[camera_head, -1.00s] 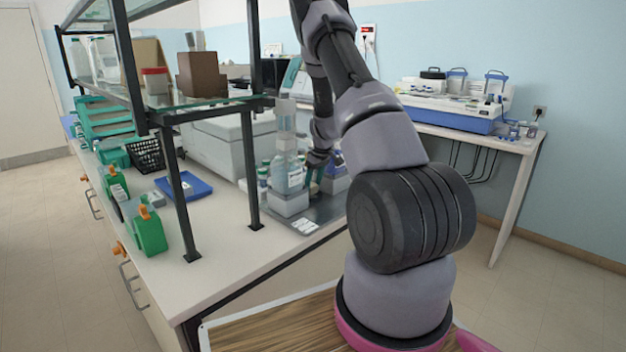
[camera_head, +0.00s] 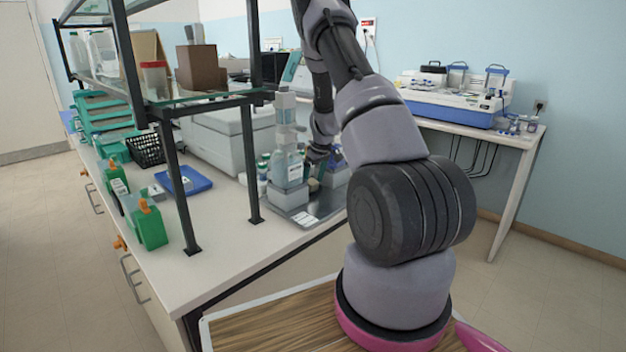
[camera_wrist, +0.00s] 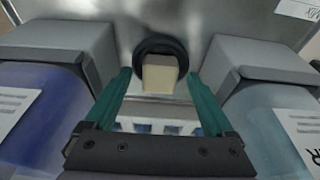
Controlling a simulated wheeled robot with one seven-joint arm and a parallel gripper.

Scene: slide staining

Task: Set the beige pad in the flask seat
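The beige pad (camera_wrist: 160,75) shows in the wrist view as a small pale block between and just beyond my fingertips. It stands at a dark round ring (camera_wrist: 163,43) on the metal tray; whether it rests fully inside the ring or in front of it is unclear. I cannot tell for certain whether this ring is the flask seat. My gripper (camera_wrist: 160,76) has green fingers spread apart, with a visible gap on both sides of the pad. In the head view my gripper (camera_head: 316,172) is partly hidden beside a bottle, and the pad cannot be made out.
A blue bottle (camera_wrist: 40,120) at left and a pale teal bottle (camera_wrist: 268,125) at right stand close beside my fingers, with grey blocks behind them. In the head view a clear bottle (camera_head: 287,165) stands on the metal tray (camera_head: 325,207). A shelf post (camera_head: 251,150) is nearby.

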